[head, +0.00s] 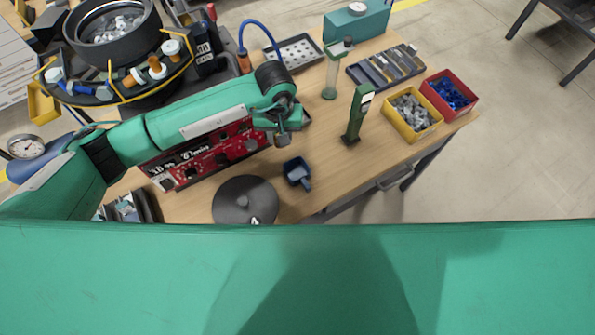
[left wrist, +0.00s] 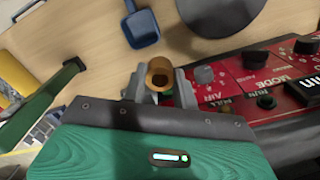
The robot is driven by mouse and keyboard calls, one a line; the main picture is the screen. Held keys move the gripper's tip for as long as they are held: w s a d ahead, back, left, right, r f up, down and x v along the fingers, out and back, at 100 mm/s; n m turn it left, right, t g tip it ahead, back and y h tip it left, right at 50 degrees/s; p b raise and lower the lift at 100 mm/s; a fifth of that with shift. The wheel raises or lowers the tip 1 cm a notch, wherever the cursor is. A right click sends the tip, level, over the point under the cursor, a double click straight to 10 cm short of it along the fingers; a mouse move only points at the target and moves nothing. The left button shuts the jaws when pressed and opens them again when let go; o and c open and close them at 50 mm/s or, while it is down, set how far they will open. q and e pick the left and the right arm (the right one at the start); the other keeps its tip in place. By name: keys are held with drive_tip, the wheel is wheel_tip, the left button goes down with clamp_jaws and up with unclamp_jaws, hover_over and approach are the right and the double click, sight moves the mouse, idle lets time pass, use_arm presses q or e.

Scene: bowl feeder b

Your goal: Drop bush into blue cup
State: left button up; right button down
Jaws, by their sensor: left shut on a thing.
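My left gripper (head: 282,140) is over the table in front of the red control panel. In the left wrist view its jaws (left wrist: 160,92) are shut on a brass-coloured bush (left wrist: 159,72), a short hollow cylinder with its open end showing. The blue cup (head: 296,171), a small dark-blue scoop-like vessel with a handle, sits on the wooden table, just below and right of the gripper in the head view. It also shows in the left wrist view (left wrist: 142,30), beyond the bush and apart from it. My right gripper is not in view.
The red control panel (head: 208,152) stands close beside my left arm. A dark round lid (head: 245,203) lies left of the cup. A green upright gauge (head: 356,113) stands to the right, before yellow (head: 414,133) and red bins (head: 437,100).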

use_arm(q)
wheel_tip(320, 180, down, 8)
drive_tip(key=d+b, duration=0.1)
drive_tip(key=d, duration=0.1)
drive_tip(key=shift+s+d+f+b, duration=0.15)
drive_tip(key=shift+s+f+b, duration=0.05)
drive_tip(key=shift+s+b, duration=0.2)
drive_tip(key=o, duration=1.1)
drive_tip(key=shift+c, duration=0.2)
wheel_tip(320, 180, up, 14)
drive_tip(key=b, duration=0.4)
